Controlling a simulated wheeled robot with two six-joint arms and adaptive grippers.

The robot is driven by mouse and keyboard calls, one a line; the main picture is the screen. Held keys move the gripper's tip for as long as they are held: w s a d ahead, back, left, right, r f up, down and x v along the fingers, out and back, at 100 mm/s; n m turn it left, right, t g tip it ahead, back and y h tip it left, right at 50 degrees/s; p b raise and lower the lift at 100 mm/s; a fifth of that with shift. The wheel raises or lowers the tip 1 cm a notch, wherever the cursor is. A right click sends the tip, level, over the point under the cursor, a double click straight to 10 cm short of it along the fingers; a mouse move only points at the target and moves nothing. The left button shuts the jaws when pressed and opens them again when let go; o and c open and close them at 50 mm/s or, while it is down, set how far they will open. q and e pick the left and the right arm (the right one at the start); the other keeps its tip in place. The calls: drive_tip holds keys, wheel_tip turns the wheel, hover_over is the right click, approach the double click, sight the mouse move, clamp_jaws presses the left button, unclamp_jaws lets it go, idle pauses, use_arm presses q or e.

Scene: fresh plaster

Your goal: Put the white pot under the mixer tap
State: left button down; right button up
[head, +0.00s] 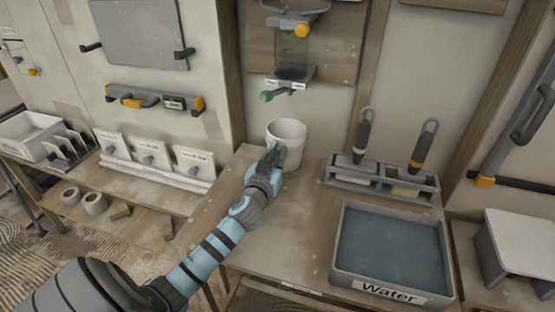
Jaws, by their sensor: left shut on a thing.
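The white pot (288,132) is upright at the back left of the wooden table, close to the wall. My left gripper (272,156) reaches it from the front and is shut on its near left side. The gripper hides part of the pot's front, and I cannot tell whether the pot's base touches the table. The mixer tap (278,93), with a green end at its left, is on the wall above the pot, below a clear container. The pot is roughly below the tap and a little toward me. My right gripper is not in view.
A grey basin labelled Water (340,273) stands at the table's front right. Behind it is a grey rack (338,183) with two dark-handled tools. A lower shelf at the left holds several white packets (151,153). The table's front left (262,250) is clear.

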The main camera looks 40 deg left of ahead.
use_arm(q)
drive_tip(key=shift+w+f, duration=0.15)
drive_tip(key=shift+f, duration=0.05)
drive_tip(key=c, duration=1.6)
unclamp_jaws()
drive_tip(key=shift+c, duration=0.2)
drive_tip(key=v, duration=1.2)
drive_tip(key=shift+a, duration=0.1)
